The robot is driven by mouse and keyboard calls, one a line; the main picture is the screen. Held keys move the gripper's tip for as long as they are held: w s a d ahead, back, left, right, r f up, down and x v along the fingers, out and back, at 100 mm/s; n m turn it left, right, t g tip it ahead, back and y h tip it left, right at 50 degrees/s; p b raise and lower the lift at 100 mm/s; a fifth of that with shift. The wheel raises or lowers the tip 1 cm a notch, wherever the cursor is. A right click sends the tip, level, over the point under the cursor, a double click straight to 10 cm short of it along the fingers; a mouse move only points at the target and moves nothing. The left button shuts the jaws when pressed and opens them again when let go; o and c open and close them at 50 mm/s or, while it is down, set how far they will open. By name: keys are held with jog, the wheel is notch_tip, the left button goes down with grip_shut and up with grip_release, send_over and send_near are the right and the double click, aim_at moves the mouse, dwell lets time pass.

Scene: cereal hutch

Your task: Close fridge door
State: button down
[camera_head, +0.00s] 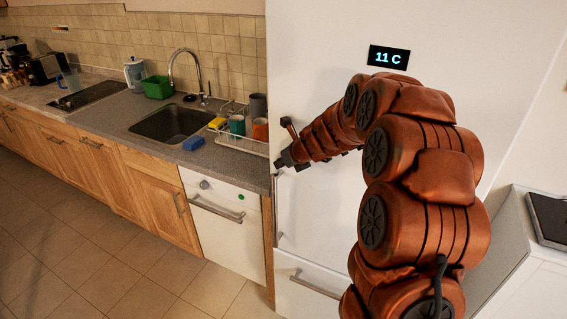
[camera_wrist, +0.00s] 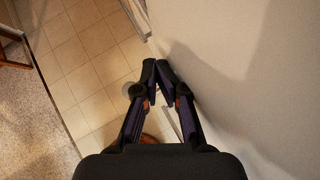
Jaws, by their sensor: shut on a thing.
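The tall white fridge door (camera_head: 330,215) fills the middle of the head view, with a dark display reading 11 C near its top. Its thin vertical grey handle (camera_head: 277,212) runs along the door's left edge. My gripper (camera_head: 279,163) is at the upper part of this handle, shut on it. In the wrist view, the fingertips of my gripper (camera_wrist: 160,72) are close together beside the white door face (camera_wrist: 245,75). The door looks about in line with the drawer front below; I cannot tell whether a small gap remains. My arm hides part of the door.
A white drawer (camera_head: 305,300) with a horizontal handle is under the door. To the left are a white dishwasher (camera_head: 225,222), wooden cabinets (camera_head: 160,200) and a counter with a sink (camera_head: 172,124). The tiled floor (camera_head: 95,262) in front is clear. A white unit (camera_head: 525,260) stands at right.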

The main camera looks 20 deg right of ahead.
jog(key=shift+w+d+r, duration=0.1)
jog(key=shift+d+r, duration=0.1)
jog(key=shift+d, duration=0.05)
jog(key=s+a+r+n+g+y+b, duration=0.1)
jog(key=s+a+r+n, duration=0.25)
jog(key=s+a, duration=0.45)
jog(key=s+a+r+n+g+y, duration=0.1)
jog(key=s+a+r+n, duration=0.1)
jog(key=s+a+n, duration=0.4)
jog(key=s+a+f+n+g+h, duration=0.1)
jog(key=s+a+f+n+g, duration=0.15)
jog(key=s+n, duration=0.7)
jog(key=s+a+f+n+g, duration=0.25)
jog(key=s+n, duration=0.35)
jog(key=s, duration=0.7)
jog(key=s+d+n+g+h, duration=0.2)
jog(key=s+d+n+g, duration=0.1)
jog(key=s+d+n, duration=0.3)
jog(key=s+n+b, duration=0.1)
jog(key=s+n, duration=0.1)
jog(key=s, duration=0.2)
jog(key=shift+s+f+n+g+h, duration=0.2)
jog(key=shift+s+n+g+h, duration=0.1)
jog(key=shift+s+h, duration=0.1)
